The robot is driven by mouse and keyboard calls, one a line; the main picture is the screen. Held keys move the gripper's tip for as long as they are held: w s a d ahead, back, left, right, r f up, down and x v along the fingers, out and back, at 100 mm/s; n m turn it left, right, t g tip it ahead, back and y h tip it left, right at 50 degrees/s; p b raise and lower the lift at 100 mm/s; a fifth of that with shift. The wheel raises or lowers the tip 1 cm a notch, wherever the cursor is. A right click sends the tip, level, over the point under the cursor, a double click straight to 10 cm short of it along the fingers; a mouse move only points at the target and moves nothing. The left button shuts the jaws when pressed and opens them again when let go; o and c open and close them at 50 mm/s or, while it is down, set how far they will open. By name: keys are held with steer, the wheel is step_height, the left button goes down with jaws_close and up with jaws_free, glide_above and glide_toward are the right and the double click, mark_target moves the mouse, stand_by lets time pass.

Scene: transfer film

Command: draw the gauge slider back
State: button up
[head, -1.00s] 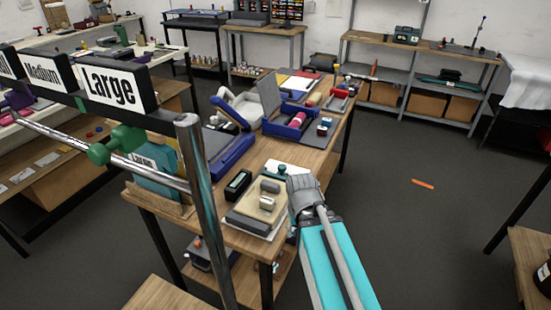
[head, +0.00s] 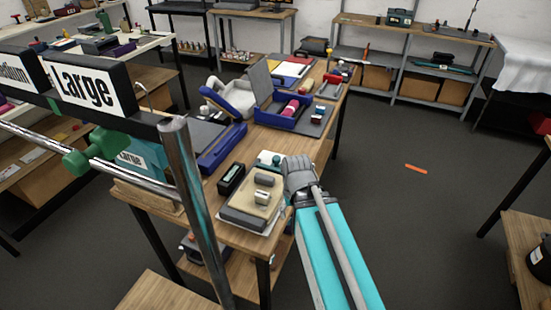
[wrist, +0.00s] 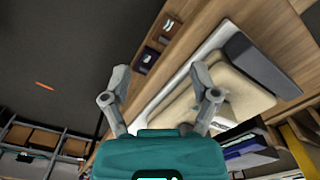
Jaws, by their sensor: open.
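A low device (head: 265,186) with a cream top and dark grey end blocks lies on a white sheet on the wooden table. A small pale block (head: 262,197) sits on its top; I cannot tell for sure if this is the gauge slider. My gripper (wrist: 160,82) is open, with its two fingers apart and nothing seen between them. In the head view, my gripper (head: 298,168) is just right of the device, seen from behind with its fingertips hidden. The wrist view shows the cream device (wrist: 235,88) beyond and right of the fingers.
A black box (head: 231,179) and a teal-topped item (head: 270,159) stand close by the device. Blue trays (head: 225,147) lie farther back. A metal post (head: 195,205) and a rail with a green knob (head: 77,163) are at left. Floor to the right is mostly clear.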

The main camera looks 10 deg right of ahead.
mark_target(276, 157)
steer(key=w+r+n+p, duration=0.2)
steer(key=w+r+p, duration=0.1)
steer(key=w, duration=0.6)
steer(key=w+r+n+p, duration=0.2)
steer(key=w+r+p, duration=0.2)
steer(key=w, duration=0.6)
steer(key=w+r+n+p, duration=0.2)
steer(key=w+r+p, duration=0.2)
steer(key=w, duration=0.6)
steer(key=shift+d+n, duration=0.2)
steer(key=shift+n, duration=0.2)
step_height(276, 157, down, 14)
steer(key=b, duration=1.3)
steer(key=shift+r+b, duration=0.2)
steer(key=shift+b, duration=0.15)
